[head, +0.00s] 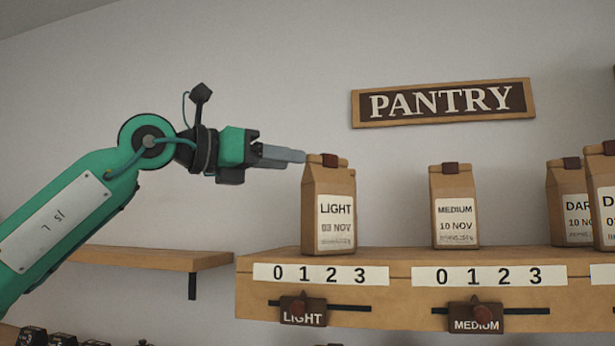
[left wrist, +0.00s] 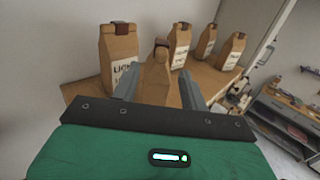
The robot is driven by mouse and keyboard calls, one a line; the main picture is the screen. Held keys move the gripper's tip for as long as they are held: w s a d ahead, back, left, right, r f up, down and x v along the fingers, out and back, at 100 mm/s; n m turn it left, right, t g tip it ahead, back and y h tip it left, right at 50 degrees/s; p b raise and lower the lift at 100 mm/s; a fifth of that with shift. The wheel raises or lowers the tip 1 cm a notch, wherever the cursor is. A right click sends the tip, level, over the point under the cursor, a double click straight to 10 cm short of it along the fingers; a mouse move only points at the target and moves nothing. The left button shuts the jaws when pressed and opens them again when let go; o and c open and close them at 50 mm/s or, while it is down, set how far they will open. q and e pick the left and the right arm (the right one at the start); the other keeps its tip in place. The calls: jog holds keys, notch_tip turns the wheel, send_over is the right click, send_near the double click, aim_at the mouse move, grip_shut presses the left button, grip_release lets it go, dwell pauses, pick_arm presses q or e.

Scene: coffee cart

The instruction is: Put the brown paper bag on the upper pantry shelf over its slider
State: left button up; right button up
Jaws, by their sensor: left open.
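A brown paper bag labelled LIGHT (head: 329,230) stands upright on the upper pantry shelf (head: 245,298), above the LIGHT slider (head: 303,312). My left gripper (head: 303,156) points right, its fingertips at this bag's upper left edge. In the left wrist view, a brown bag (left wrist: 157,80) sits between the two open fingers (left wrist: 158,90), its label not visible. Another bag with a LIGHT label (left wrist: 118,48) stands to its left, nearer the wall. The head view does not clearly separate these two bags. My right gripper is not in view.
A MEDIUM bag (head: 454,183) stands to the right over the MEDIUM slider (head: 477,317). DARK bags (head: 566,180) stand at the far right. The shelf is clear between LIGHT and MEDIUM. A lower side shelf (head: 150,259) and the PANTRY sign (head: 444,103) are on the wall.

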pick_arm(q)
jog(key=b+v, duration=0.1)
jog(key=v, duration=0.4)
jog(key=shift+d, duration=0.1)
dwell(0.4)
